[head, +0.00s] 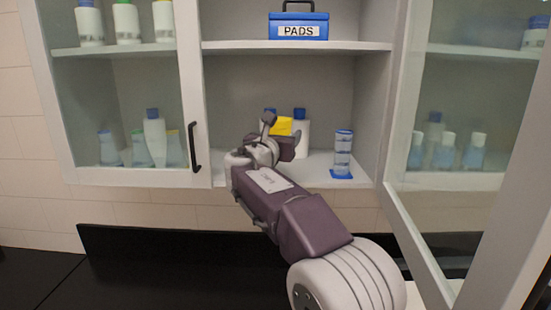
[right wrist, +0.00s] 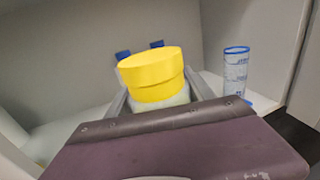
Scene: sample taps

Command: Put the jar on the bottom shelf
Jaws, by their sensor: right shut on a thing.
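The jar has a wide yellow lid (head: 281,126) and a pale body. In the right wrist view the jar (right wrist: 153,75) sits between the two fingers, its body partly hidden by my gripper. My right gripper (head: 277,146) is shut on the jar, inside the open middle bay of the cabinet, at the bottom shelf (head: 318,164). I cannot tell whether the jar's base touches the shelf, as the gripper hides it. My left gripper is not in view.
Blue-capped bottles (head: 303,138) stand behind the jar. A clear cylinder with blue ends (head: 342,153) stands to its right on the bottom shelf. A blue PADS box (head: 298,26) is on the shelf above. The right glass door (head: 397,150) stands open; the left door (head: 193,90) shows bottles behind glass.

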